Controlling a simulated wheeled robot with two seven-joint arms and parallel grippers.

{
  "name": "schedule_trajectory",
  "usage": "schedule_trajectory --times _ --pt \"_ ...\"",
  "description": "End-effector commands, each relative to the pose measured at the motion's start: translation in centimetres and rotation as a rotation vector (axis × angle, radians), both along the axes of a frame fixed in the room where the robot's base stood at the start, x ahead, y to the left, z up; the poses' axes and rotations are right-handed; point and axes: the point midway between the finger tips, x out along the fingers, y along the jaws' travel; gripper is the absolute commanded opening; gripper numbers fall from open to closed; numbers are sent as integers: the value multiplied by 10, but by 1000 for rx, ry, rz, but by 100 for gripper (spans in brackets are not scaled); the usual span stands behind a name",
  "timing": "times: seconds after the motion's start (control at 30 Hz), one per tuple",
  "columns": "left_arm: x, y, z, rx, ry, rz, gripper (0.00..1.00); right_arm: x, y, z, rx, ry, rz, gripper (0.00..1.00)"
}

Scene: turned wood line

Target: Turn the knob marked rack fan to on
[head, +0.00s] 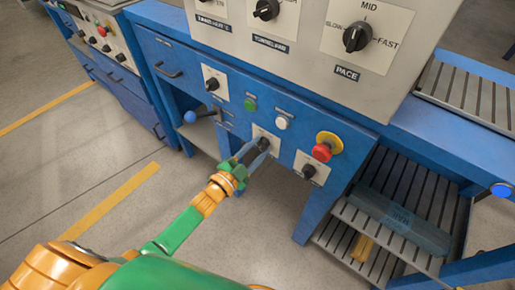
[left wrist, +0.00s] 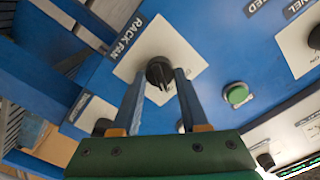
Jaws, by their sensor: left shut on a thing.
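The rack fan knob (left wrist: 160,71) is black and sits on a white plate beside a "RACK FAN" label in the left wrist view. My left gripper (left wrist: 158,78) has one finger on each side of it and is shut on it. In the head view, the left gripper (head: 260,149) reaches the front of the blue bench, and its fingers partly cover the knob and its plate (head: 269,134). I cannot read the knob's position marks. My right gripper is not in view.
Close by on the blue front are a green button (head: 250,104), a white button (head: 282,123), a red mushroom button (head: 322,152) and two other black knobs (head: 212,84) (head: 309,171). A grey panel with larger knobs (head: 357,37) stands above. A slatted shelf (head: 395,240) is at the lower right.

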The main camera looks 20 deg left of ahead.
Motion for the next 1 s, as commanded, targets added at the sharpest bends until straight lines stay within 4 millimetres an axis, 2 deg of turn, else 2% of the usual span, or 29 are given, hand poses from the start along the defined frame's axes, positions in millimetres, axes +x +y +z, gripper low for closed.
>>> schedule_trajectory --times 0.5,0.53,0.63,0.9,1.0 --pt "0 0 0 21 -7 1 0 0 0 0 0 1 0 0" --pt "0 0 0 21 -7 1 46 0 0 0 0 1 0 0" --pt "0 0 0 20 -7 0 73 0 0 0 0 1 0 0" --pt "0 0 0 19 -7 0 74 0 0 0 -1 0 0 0" --pt "-10 4 0 19 -4 1 74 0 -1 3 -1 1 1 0"
